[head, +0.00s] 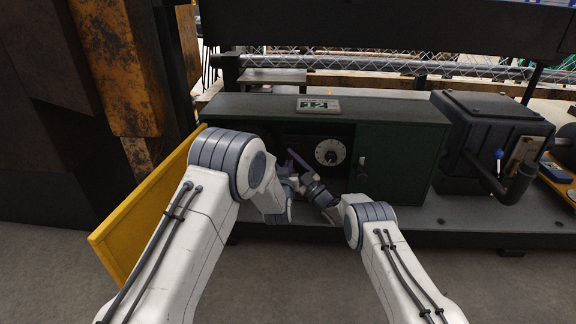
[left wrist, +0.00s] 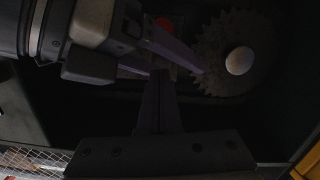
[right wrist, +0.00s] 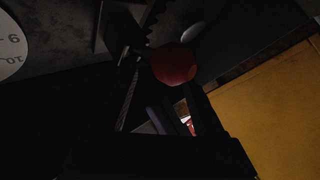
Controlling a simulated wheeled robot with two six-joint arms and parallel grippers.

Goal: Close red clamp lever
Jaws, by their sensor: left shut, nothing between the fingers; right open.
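A red ball knob (right wrist: 173,63), which looks like the clamp lever's end, is just ahead of my right gripper (right wrist: 163,85) in the right wrist view. The gripper is open, and I cannot tell whether it touches the knob. In the left wrist view a red patch (left wrist: 165,22) shows partly behind the right gripper's fingers. My left gripper (left wrist: 159,73) is shut and empty, close below those fingers. In the head view both hands reach into the green cabinet (head: 400,155), and the lever is hidden there.
A toothed disc (left wrist: 212,60) with a pale hub (left wrist: 239,61) sits beside the fingers. A white dial (head: 330,152) is on the cabinet's inner back. The yellow door (head: 135,225) stands open at left. A dark machine (head: 490,125) stands at right.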

